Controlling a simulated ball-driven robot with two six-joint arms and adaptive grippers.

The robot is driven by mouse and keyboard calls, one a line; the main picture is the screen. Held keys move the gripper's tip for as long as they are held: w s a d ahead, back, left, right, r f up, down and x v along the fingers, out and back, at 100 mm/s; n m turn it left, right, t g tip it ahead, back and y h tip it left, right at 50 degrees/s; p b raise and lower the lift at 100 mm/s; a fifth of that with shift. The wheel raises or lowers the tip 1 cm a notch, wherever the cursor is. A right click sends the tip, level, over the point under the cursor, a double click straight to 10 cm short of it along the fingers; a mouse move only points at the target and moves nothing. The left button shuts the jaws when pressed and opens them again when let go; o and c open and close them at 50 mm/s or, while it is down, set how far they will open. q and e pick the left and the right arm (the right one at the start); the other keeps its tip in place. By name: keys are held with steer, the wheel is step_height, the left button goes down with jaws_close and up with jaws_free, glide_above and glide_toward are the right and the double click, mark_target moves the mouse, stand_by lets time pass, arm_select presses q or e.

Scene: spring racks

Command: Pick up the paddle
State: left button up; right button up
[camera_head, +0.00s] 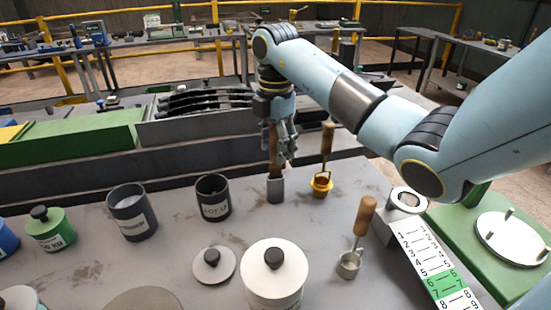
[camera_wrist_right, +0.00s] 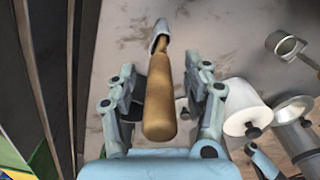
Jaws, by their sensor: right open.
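The paddle (camera_head: 275,189) stands on the grey bench with its grey metal end down and its wooden handle up. In the right wrist view, its wooden handle (camera_wrist_right: 160,95) runs between the fingers, with the metal end farther away. My right gripper (camera_head: 283,148) reaches down from above at the handle. Its two fingers stand apart on either side of the handle in the right wrist view (camera_wrist_right: 161,85), with gaps visible on both sides. Part of the handle is hidden behind the fingers in the head view. My left gripper is not in view.
A yellow cup tool (camera_head: 321,184) with a wooden handle stands just right of the paddle. A grey scoop (camera_head: 349,264) is nearer. A dark open pot (camera_head: 213,197) stands left, and a white lidded pot (camera_head: 274,279) in front. A raised rack (camera_head: 200,128) lies behind.

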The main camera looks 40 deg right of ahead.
jaws_close()
steer(key=shift+r, duration=0.15)
